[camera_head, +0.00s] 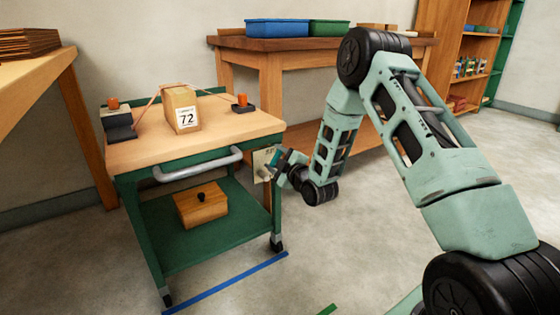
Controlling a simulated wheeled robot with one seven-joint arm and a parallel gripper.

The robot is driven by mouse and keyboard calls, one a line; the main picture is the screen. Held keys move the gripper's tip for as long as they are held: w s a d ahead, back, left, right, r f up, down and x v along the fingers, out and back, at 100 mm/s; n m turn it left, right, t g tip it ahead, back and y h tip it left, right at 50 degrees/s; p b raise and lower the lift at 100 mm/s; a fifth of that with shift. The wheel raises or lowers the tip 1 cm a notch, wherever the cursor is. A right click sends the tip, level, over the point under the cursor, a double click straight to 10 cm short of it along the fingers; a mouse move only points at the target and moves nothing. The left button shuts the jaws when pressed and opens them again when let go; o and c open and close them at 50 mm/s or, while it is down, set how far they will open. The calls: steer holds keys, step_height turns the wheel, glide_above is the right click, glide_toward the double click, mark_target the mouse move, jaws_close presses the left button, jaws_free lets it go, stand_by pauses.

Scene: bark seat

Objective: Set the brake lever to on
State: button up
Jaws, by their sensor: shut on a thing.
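A green cart (193,251) with a wooden top stands at left centre. A small pale plate (261,160) with dark marks too small to read is on its right side, near the front corner. My gripper (272,168) reaches in from the right and is shut at this plate, on what looks like the brake lever. The lever is mostly hidden by my gripper, so I cannot tell its setting.
On the cart top stand a box marked 72 (183,110) and two dark blocks with orange tops. A grey handle (198,166) crosses the cart's front. A wooden box (201,205) sits on the lower shelf. A workbench (271,88) stands behind.

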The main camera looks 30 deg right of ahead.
mark_target(259, 153)
steer(key=a+n, duration=0.1)
steer(key=a+r+n, duration=0.1)
steer(key=n, duration=0.1)
steer(key=shift+n, duration=0.3)
steer(key=shift+a+r+n, duration=0.15)
steer(key=shift+a+n, duration=0.8)
steer(key=shift+n, duration=0.65)
steer(key=o, duration=1.1)
steer(key=shift+s, duration=0.1)
steer(key=shift+s+d+p, duration=0.2)
steer(key=shift+s+p, duration=1.35)
steer(key=shift+s, duration=7.15)
